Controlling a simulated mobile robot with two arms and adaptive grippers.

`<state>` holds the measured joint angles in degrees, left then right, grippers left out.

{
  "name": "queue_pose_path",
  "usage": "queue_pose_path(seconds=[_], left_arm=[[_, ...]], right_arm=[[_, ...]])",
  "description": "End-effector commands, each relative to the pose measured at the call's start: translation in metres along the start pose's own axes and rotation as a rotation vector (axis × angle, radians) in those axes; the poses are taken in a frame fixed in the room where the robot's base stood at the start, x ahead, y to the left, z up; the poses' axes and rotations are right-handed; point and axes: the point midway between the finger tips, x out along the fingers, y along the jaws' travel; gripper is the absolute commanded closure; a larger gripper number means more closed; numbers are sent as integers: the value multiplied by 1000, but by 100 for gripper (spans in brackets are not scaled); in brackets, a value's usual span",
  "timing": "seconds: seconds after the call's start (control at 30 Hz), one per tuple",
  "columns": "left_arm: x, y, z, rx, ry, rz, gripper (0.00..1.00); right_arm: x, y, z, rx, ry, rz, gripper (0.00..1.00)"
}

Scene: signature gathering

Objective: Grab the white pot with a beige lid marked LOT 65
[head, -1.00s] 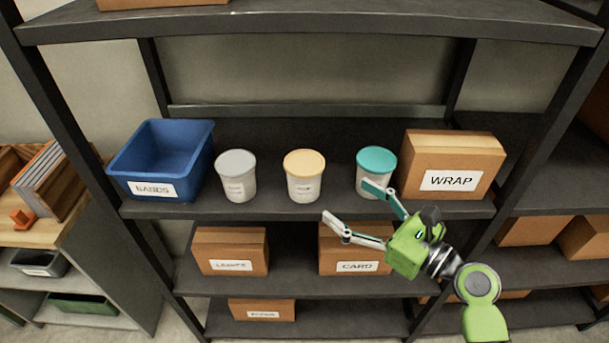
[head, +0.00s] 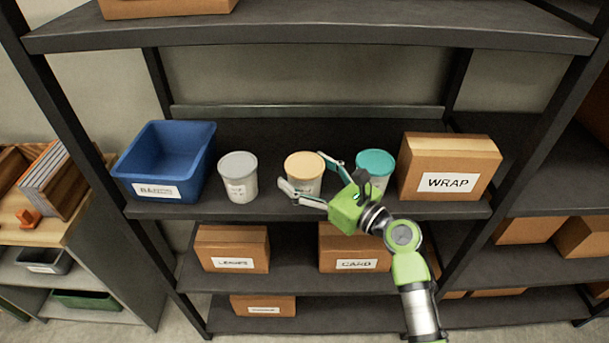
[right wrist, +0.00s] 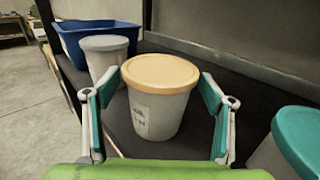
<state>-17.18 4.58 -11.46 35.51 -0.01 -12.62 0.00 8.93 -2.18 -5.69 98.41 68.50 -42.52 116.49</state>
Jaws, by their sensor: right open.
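The white pot with a beige lid (head: 304,170) stands upright on the middle shelf, between a grey-lidded pot and a teal-lidded pot. It also shows in the right wrist view (right wrist: 158,95), with a label on its side too small to read. My right gripper (head: 308,178) is open, with one finger on each side of the beige-lidded pot. In the right wrist view my right gripper (right wrist: 155,100) shows gaps between its finger pads and the pot's sides. My left gripper is not in view.
The grey-lidded pot (head: 238,178) stands to the left and the teal-lidded pot (head: 375,168) close on the right. A blue bin (head: 167,160) labelled BANDS and a WRAP box (head: 447,166) flank them. An upper shelf (head: 310,36) overhangs.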

Motion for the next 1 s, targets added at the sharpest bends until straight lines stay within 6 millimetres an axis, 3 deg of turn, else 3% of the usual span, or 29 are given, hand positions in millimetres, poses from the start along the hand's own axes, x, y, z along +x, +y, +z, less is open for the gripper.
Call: queue_pose_path(seconds=[0.27,0.5,0.77,1.0], left_arm=[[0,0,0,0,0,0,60],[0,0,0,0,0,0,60],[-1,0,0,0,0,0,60],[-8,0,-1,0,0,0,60]], right_arm=[[5,0,0,0,0,1,24],[5,0,0,0,0,1,80],[5,0,4,-1,-4,0,81],[5,0,43,-4,-9,1,81]])
